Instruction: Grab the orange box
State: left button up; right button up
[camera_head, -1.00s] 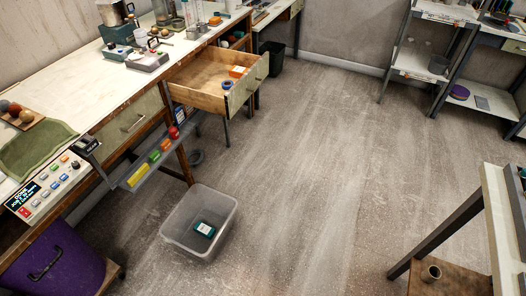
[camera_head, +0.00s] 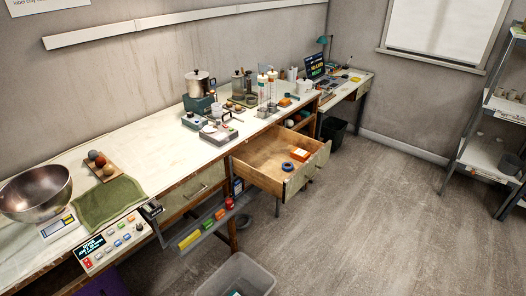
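A small orange box (camera_head: 299,153) lies inside the open wooden drawer (camera_head: 262,178), toward its right side. Neither of my grippers is in view.
The long workbench (camera_head: 150,160) runs along the wall, with scales and bottles on it. A shelf rack (camera_head: 490,110) stands at the right. The floor (camera_head: 380,220) between is open.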

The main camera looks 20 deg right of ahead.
aim_at(298, 153)
jog(key=i+l+u, duration=0.4)
jog(key=l, duration=0.2)
jog(key=i+l+u, duration=0.15)
jog(key=l, duration=0.15)
jog(key=l+u, duration=0.2)
jog(key=l, duration=0.15)
jog(key=i+l+u, duration=0.2)
jog(key=l, duration=0.2)
jog(key=i+l, duration=0.1)
jog(key=l, duration=0.4)
jog(key=i+l, duration=0.15)
jog(key=l, duration=0.4)
jog(key=i+l, duration=0.1)
jog(key=l, duration=0.4)
jog(key=i+l+u, duration=0.1)
jog(key=l, duration=0.45)
jog(key=i+l, duration=0.1)
jog(key=l, duration=0.4)
jog(key=k+l+z, duration=0.2)
jog(key=k, duration=0.2)
jog(key=i+j+u, duration=0.2)
jog(key=i, duration=0.2)
jog(key=l, duration=0.1)
